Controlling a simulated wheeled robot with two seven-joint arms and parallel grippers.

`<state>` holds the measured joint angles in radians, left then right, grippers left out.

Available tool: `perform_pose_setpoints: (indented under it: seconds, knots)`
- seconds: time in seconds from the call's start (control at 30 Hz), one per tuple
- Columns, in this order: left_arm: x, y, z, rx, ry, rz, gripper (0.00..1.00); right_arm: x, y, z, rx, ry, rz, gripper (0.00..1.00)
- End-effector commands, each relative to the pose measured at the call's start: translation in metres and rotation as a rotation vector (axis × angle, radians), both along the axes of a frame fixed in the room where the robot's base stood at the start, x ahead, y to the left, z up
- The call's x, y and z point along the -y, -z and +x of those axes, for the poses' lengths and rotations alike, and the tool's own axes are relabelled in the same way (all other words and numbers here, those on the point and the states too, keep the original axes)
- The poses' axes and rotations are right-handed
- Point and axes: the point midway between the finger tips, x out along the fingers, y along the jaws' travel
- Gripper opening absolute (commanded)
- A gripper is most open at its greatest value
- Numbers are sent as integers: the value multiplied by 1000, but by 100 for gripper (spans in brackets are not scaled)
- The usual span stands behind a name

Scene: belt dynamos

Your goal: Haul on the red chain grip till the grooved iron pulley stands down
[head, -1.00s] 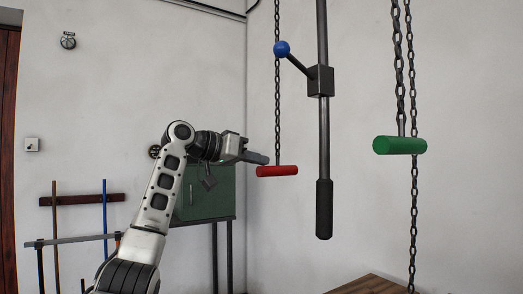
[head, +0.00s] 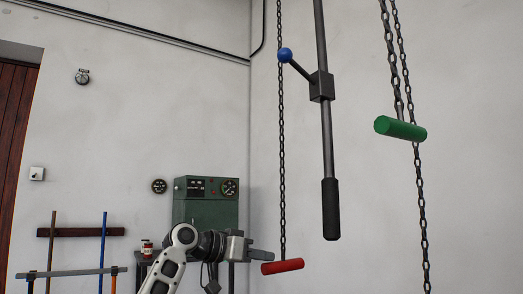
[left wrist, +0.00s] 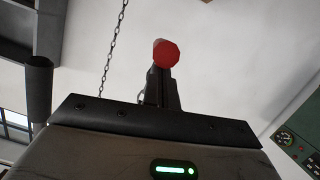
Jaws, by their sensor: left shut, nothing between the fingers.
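The red chain grip (head: 282,266) is a short red bar hanging level, slightly tilted, from a dark chain (head: 282,150) near the bottom of the head view. My left gripper (head: 266,256) is shut and empty, its fingertips at the bar's left end. In the left wrist view the red bar's round end (left wrist: 166,53) shows just beyond the gripper fingertips (left wrist: 164,75). I cannot tell whether they touch. My right gripper is not in view. No grooved iron pulley shows in these frames.
A dark lever (head: 331,208) with a blue ball (head: 284,55) hangs right of the red grip. A green grip (head: 400,129) on chains hangs further right. A green gauge cabinet (head: 206,203) and a tool rack (head: 70,271) stand behind on the left.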

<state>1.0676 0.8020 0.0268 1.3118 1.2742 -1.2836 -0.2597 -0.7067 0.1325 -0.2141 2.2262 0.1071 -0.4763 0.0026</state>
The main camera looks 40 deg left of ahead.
Motion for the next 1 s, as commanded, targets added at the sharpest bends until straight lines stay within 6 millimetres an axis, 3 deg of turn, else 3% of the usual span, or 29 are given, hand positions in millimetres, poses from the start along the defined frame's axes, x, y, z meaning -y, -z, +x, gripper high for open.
perform_pose_setpoints:
  seconds: [0.03, 0.43, 0.77, 0.8, 1.0]
  knots:
    - [2, 7, 1, -18, 7, 3, 0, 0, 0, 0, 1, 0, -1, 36]
    - [2, 3, 1, -20, 6, 4, 0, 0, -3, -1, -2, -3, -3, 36]
    - [-5, -48, 3, -8, 6, 2, 0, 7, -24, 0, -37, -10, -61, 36]
    - [-12, -38, -9, -7, 2, 5, 0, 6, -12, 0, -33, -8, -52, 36]
    - [-29, -50, -51, -5, 2, 4, 0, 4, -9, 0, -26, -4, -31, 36]
